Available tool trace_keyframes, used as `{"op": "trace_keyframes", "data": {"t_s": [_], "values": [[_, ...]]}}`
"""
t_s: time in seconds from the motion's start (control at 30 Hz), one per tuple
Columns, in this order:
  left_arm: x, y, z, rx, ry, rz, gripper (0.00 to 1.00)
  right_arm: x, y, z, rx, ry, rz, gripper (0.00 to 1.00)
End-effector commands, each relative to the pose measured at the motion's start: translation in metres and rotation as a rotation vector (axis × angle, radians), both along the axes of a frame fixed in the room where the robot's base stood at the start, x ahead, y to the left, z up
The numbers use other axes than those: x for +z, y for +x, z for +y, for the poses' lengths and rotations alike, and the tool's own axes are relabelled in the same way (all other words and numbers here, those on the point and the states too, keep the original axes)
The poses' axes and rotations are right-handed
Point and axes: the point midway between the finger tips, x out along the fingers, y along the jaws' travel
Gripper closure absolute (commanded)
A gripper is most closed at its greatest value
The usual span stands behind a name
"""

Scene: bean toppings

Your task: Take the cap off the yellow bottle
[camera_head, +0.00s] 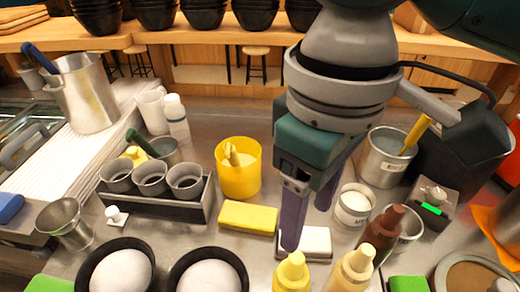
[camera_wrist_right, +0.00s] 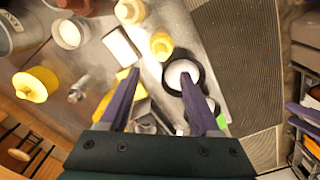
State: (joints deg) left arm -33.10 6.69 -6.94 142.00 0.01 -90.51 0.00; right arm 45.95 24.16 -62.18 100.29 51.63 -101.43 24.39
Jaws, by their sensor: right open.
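The yellow bottle (camera_head: 292,273) stands at the bottom edge of the head view, with its pointed cap up and its lower part cut off. A yellow bottle also shows between my fingertips' directions in the right wrist view (camera_wrist_right: 162,46), beside a black bowl. A paler cream bottle (camera_head: 353,270) stands just to its right. My right gripper (camera_head: 307,226) is open and empty, pointing down; its purple fingers show apart in the right wrist view (camera_wrist_right: 162,72). In the head view, the fingertips appear just above the yellow bottle's tip. My left gripper is out of view.
A brown bottle (camera_head: 382,234) stands right of the cream one. A white block (camera_head: 316,241) and yellow sponge (camera_head: 248,217) lie behind. Black bowls with white contents (camera_head: 246,272) are at the front left. A yellow bucket (camera_head: 258,178) and metal pot (camera_head: 372,165) stand farther back.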

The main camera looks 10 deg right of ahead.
Motion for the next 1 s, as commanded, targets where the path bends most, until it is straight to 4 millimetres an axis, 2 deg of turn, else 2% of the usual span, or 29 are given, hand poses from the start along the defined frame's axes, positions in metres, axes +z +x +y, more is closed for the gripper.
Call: {"op": "trace_keyframes", "data": {"t_s": [0.13, 0.37, 0.6, 0.9, 1.0], "values": [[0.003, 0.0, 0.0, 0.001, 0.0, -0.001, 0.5, -0.022, -0.001, 0.0, 0.0, -0.002, 0.005, 0.36], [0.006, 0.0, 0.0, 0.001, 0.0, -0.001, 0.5, -0.044, -0.001, 0.0, 0.001, 0.0, 0.002, 0.36], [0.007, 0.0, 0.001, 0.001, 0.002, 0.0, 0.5, -0.081, -0.002, 0.0, 0.002, 0.0, 0.001, 0.36], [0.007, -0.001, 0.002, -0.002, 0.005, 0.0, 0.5, -0.087, -0.001, 0.0, 0.003, 0.001, -0.003, 0.36], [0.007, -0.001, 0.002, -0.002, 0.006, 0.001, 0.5, -0.087, -0.001, 0.0, 0.003, 0.002, -0.002, 0.47]]}}
